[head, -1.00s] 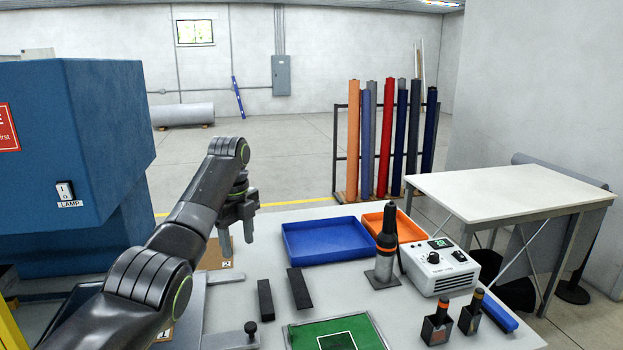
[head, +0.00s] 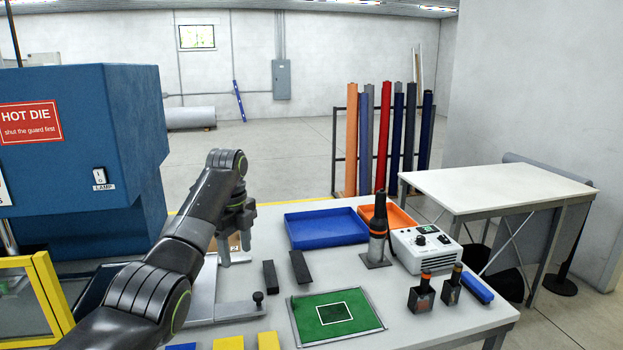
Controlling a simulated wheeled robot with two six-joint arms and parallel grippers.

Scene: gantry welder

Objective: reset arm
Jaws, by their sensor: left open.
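My left arm comes in from the lower left of the head view. Its gripper (head: 237,243) points down, open and empty, above the left part of the grey worktable (head: 400,322). The fingers hang apart in front of a brown piece near the table's left back area, which they partly hide. My right arm and gripper are out of the picture.
A blue tray (head: 326,228) and orange tray (head: 388,216) lie at the back. A hot-air tool (head: 377,238) stands beside a white control box (head: 425,248). A green mat (head: 336,316) lies in front. The blue HOT DIE machine (head: 90,150) and yellow-framed guard (head: 48,285) stand left.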

